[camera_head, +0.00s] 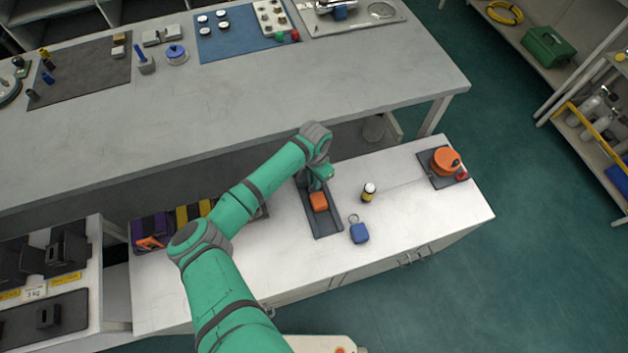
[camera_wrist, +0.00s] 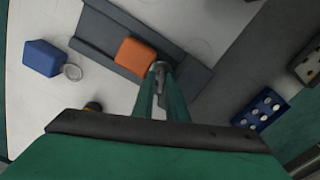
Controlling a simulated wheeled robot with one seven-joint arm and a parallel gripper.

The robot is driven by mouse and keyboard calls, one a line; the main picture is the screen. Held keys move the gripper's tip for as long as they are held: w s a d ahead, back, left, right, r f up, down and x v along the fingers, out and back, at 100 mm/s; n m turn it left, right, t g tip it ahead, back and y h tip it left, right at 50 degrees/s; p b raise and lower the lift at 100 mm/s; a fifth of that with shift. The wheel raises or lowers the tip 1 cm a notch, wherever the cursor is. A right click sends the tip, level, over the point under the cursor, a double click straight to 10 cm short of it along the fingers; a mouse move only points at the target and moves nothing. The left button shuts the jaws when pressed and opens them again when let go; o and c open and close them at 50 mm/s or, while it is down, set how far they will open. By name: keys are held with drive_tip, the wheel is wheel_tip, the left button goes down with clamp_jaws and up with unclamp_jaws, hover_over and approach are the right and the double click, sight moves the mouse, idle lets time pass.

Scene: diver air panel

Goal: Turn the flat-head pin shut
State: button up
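A small grey metal piece, which looks like the flat-head pin (camera_wrist: 160,67), shows at my fingertips in the wrist view. It stands beside an orange block (camera_wrist: 135,57) on a dark grey channel-shaped base (camera_wrist: 100,32). My gripper (camera_wrist: 161,74) points down at it, its two green fingers close together with the grey piece between their tips. They appear shut on it, though the contact is small and partly hidden. In the head view my gripper (camera_head: 316,186) is just behind the orange block (camera_head: 319,202) on the base (camera_head: 325,225); my wrist hides the pin there. Its turn angle cannot be told.
A blue block with a ring (camera_head: 359,232) and a small black-and-yellow bottle (camera_head: 368,193) stand right of the base. An orange round part (camera_head: 445,160) sits on a dark plate farther right. Purple and yellow cases (camera_head: 150,227) stand left. The white counter (camera_head: 420,215) is clear at front right.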

drive_tip(key=shift+a, duration=0.1)
clamp_jaws()
drive_tip(key=shift+w+m, duration=0.15)
drive_tip(key=shift+m, duration=2.35)
unclamp_jaws()
